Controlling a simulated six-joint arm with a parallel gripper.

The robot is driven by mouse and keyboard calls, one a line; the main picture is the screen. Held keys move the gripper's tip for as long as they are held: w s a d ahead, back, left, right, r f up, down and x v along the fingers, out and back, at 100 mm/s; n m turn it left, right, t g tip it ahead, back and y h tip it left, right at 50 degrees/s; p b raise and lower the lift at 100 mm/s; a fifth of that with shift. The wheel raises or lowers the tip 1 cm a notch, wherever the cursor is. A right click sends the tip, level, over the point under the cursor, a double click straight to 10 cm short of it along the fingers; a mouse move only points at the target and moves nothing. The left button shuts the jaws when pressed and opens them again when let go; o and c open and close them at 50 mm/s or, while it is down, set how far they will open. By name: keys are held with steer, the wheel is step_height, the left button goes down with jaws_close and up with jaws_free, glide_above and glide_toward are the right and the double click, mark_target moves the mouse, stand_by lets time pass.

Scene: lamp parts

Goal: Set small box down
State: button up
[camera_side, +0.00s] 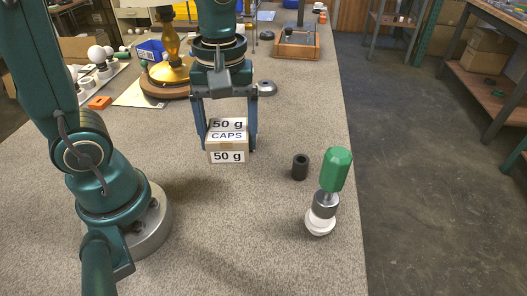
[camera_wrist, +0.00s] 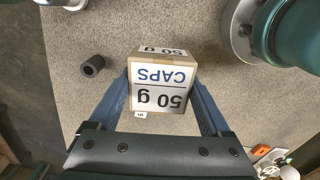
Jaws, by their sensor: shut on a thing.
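The small box (camera_side: 227,146) is a cardboard box with white labels reading "50 g" and "CAPS". It is between the two blue fingers of my gripper (camera_side: 229,143), which are shut on its left and right sides. In the wrist view the box (camera_wrist: 161,80) sits between the fingertips of my gripper (camera_wrist: 161,92), its label upside down. The box looks upright and close over the grey speckled table (camera_side: 190,220). I cannot tell whether its underside touches the table.
A green-handled tool (camera_side: 336,170) stands upright in a white piece (camera_side: 320,222) near the right edge. A lamp with a wooden base (camera_side: 165,85) and bulbs (camera_side: 97,54) are at the back left.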

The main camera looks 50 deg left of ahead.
mark_target(233, 143)
steer(key=d+m, duration=0.1)
steer(key=s+d+m, duration=0.1)
steer(key=d, duration=0.1)
steer(key=shift+d+r, duration=0.1)
steer(key=shift+d, duration=0.05)
steer(key=s+d+f, duration=0.1)
steer(key=d+f, duration=0.1)
steer(key=d, duration=0.1)
steer(key=s+d+f, duration=0.2)
steer(key=d, duration=0.2)
steer(key=s+d+f, duration=0.1)
steer(key=d+f, duration=0.2)
steer(key=d, duration=0.1)
steer(key=shift+s, duration=0.15)
steer(key=shift+f, duration=2)
steer(key=shift+f, duration=0.1)
steer(key=o, duration=1.2)
steer(key=shift+c, duration=0.2)
